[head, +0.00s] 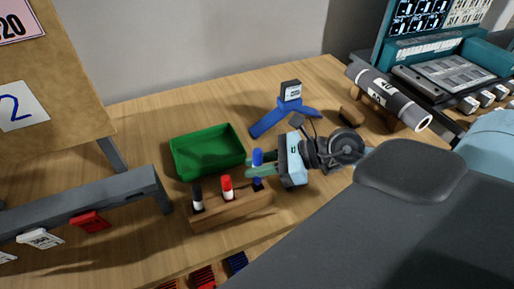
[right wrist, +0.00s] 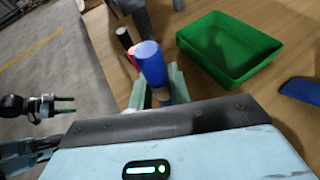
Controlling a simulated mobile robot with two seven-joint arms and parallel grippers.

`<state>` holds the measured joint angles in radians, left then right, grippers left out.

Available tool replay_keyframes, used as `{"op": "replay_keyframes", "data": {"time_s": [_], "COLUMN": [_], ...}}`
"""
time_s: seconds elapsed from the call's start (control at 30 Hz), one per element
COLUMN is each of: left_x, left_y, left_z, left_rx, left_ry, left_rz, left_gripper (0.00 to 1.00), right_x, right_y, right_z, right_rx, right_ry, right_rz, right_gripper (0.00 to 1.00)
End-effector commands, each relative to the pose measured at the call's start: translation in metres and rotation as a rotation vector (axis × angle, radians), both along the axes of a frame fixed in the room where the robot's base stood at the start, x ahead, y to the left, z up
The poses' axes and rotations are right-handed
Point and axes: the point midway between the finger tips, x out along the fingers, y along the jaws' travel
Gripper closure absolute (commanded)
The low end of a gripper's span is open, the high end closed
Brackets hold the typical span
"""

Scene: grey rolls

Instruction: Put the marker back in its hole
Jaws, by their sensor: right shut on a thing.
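The blue marker (head: 257,157) is upright at the right end of the wooden block (head: 232,210). My right gripper (head: 258,170) comes in from the right and is shut on it below its blue cap. In the right wrist view the blue marker (right wrist: 151,65) stands between the pale green fingers (right wrist: 156,92). A blue part shows below the fingers, right at the block; whether it sits in the hole I cannot tell. A black marker (head: 198,198) and a red marker (head: 227,187) stand in the block. My left gripper (right wrist: 65,105) shows empty, fingers apart, in the right wrist view.
A green tray (head: 207,152) lies behind the block. A blue stand (head: 285,112) is farther back. A grey roll (head: 388,97) rests on a wooden holder at the right. A grey rack (head: 80,205) with tags stands at the left. The table's front edge is close to the block.

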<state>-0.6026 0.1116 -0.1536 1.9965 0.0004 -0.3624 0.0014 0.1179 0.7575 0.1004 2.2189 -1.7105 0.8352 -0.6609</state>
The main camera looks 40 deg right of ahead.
Motion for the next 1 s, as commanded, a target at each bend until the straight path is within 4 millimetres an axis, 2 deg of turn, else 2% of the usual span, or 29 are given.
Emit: {"op": "replay_keyframes", "data": {"time_s": [0.3, 0.33, 0.5, 0.9, 1.0], "left_x": [-0.0047, -0.0046, -0.0049, -0.0048, -0.0039], "left_y": [0.0, 0.0, 0.0001, -0.0001, -0.0005], "left_z": [-0.0064, -0.0062, -0.0065, -0.0066, -0.0068], "left_rx": [0.0, 0.0, 0.0, 0.001, 0.0], "left_ry": [0.012, 0.012, 0.013, 0.014, 0.012], "left_rz": [0.0, 0.0, 0.0, -0.001, -0.001], "left_gripper": [0.4, 0.4, 0.4, 0.4, 0.4], "right_x": [0.0, 0.0, -0.0002, -0.0011, -0.0074], "right_y": [0.0, 0.0, 0.0, -0.0002, -0.0082], "right_z": [-0.0073, -0.0069, -0.0071, -0.0088, -0.0067], "right_rx": [-0.001, -0.001, 0.0, 0.0, 0.0], "right_ry": [0.001, 0.001, 0.003, 0.008, 0.01], "right_rz": [0.0, 0.0, 0.0, 0.0, -0.002], "right_gripper": [1.0, 0.79, 0.56, 0.56, 0.56]}}
